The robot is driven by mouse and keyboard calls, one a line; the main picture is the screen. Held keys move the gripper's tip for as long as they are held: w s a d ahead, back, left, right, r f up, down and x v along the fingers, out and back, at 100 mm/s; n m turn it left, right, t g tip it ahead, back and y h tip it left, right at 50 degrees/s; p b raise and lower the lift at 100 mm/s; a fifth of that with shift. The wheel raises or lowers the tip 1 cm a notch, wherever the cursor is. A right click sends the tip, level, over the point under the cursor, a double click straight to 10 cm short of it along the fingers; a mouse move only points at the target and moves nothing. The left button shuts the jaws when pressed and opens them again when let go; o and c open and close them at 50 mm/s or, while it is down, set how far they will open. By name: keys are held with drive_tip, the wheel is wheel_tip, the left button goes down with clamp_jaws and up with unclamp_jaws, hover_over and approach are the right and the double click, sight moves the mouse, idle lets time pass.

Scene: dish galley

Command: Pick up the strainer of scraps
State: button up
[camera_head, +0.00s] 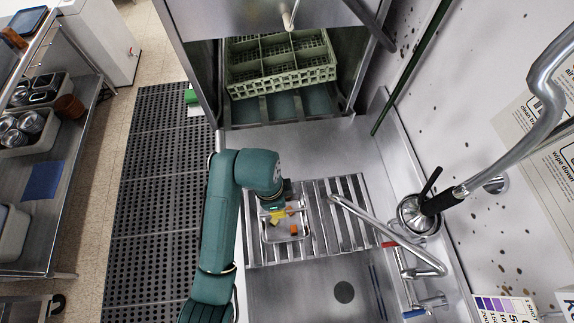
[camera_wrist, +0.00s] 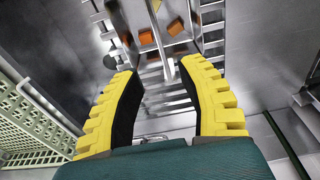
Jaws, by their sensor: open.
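The strainer (camera_head: 274,236) is a small metal basket with orange and yellow scraps (camera_head: 294,229) in it. It sits on the slatted rack over the sink in the head view. My gripper (camera_head: 277,212) is above its far part and hides some of it. In the wrist view, my gripper (camera_wrist: 160,72) has its two yellow-backed fingers wide apart. Orange scraps (camera_wrist: 175,27) show beyond the fingertips, with thin metal bars between the fingers. I cannot tell which bars belong to the strainer. Nothing is held between the fingers.
The slatted rack (camera_head: 335,220) spans the sink. A faucet spout (camera_head: 385,229) reaches over it from the right. A spray hose (camera_head: 445,200) hangs at the right wall. A green dish rack (camera_head: 280,75) stands in the open machine behind. A steel shelf (camera_head: 60,210) stands at left.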

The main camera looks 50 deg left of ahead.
wheel_tip(320, 180, down, 3)
drive_tip(key=shift+w+f+b, duration=0.1)
drive_tip(key=shift+f+b, duration=0.05)
drive_tip(key=shift+b, duration=0.5)
drive_tip(key=shift+w+d+f+p, duration=0.1)
drive_tip(key=shift+f+p, duration=0.1)
drive_tip(key=shift+p, duration=0.4)
drive_tip(key=f, duration=0.4)
drive_tip(key=f+p, duration=0.1)
drive_tip(key=f, duration=0.1)
drive_tip(key=shift+w+d+f, duration=0.15)
drive_tip(key=shift+w+f, duration=0.1)
clamp_jaws()
